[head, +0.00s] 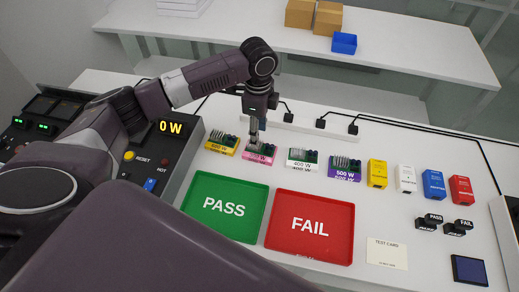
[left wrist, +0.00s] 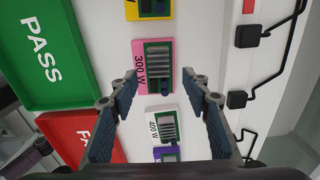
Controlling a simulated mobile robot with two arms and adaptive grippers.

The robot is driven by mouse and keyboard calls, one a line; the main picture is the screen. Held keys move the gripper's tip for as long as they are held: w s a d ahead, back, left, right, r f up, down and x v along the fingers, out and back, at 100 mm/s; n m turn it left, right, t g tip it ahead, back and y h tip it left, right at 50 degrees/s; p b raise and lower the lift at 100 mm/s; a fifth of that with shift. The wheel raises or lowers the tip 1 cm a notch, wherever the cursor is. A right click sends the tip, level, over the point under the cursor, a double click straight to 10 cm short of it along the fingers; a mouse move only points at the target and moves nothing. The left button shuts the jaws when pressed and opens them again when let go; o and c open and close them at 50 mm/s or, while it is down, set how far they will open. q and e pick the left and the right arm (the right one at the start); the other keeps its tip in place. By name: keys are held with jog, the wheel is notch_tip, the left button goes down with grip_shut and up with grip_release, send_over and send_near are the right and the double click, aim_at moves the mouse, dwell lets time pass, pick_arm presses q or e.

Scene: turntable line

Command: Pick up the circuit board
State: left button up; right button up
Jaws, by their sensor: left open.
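Several circuit boards on coloured bases stand in a row in the head view: a yellow-based one (head: 221,143), a pink 300 W one (head: 260,152), a white 400 W one (head: 302,160) and a purple 500 W one (head: 344,169). My left gripper (head: 254,133) points down over the pink board and partly hides it. In the left wrist view its fingers (left wrist: 162,88) are apart with nothing held between them. There the pink board (left wrist: 137,68) lies just beyond the fingertips, and the white board (left wrist: 152,130) shows between the fingers. My right gripper is out of view.
A green PASS tray (head: 225,205) and a red FAIL tray (head: 310,227) lie in front of the boards. A control panel (head: 165,150) with a 0 W display stands left. Coloured boxes (head: 433,185), stamps (head: 430,221) and a test card (head: 387,254) are at right. Black cabled fixtures (head: 320,124) stand behind.

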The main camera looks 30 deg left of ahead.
aim_at(260, 150)
pick_arm(q)
jog(key=f, duration=0.2)
jog(key=f+p, duration=0.1)
jog(key=f, duration=0.1)
jog(key=shift+d+f, duration=0.2)
jog(key=shift+f, duration=0.1)
jog(key=shift+s, duration=0.1)
grip_shut()
